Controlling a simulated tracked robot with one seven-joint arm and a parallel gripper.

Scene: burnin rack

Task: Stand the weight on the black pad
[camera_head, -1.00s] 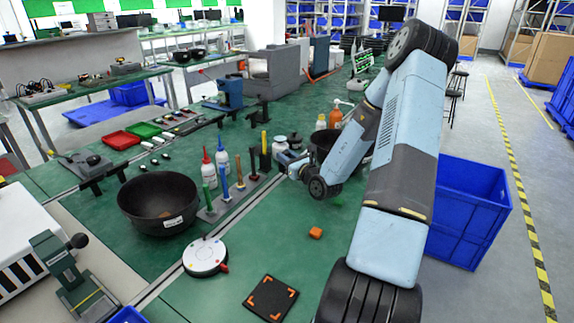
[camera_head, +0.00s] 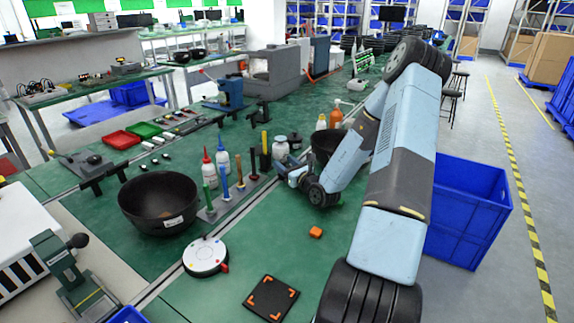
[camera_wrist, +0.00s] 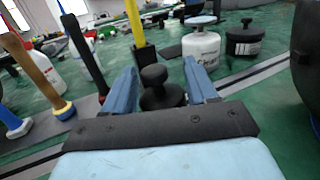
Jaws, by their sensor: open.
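The weight (camera_wrist: 155,95), black with a round knob on a narrow neck, stands upright between my gripper's two blue fingers in the wrist view. My gripper (camera_wrist: 160,72) is open around it, and the weight's lower part is hidden by the gripper's dark front plate. I cannot tell whether either finger touches it. In the head view my gripper (camera_head: 284,169) is low over the green bench, beside the tool stand; I cannot make out the weight there. The black pad (camera_head: 271,298) with orange corner marks lies flat and empty near the front of the bench.
An orange block (camera_head: 315,232) lies between my gripper and the pad. A white round device (camera_head: 205,257) is left of the pad. A tool stand (camera_head: 226,201), a black bowl (camera_head: 158,200) and a white jar (camera_wrist: 200,50) stand near. Green bench around the block is clear.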

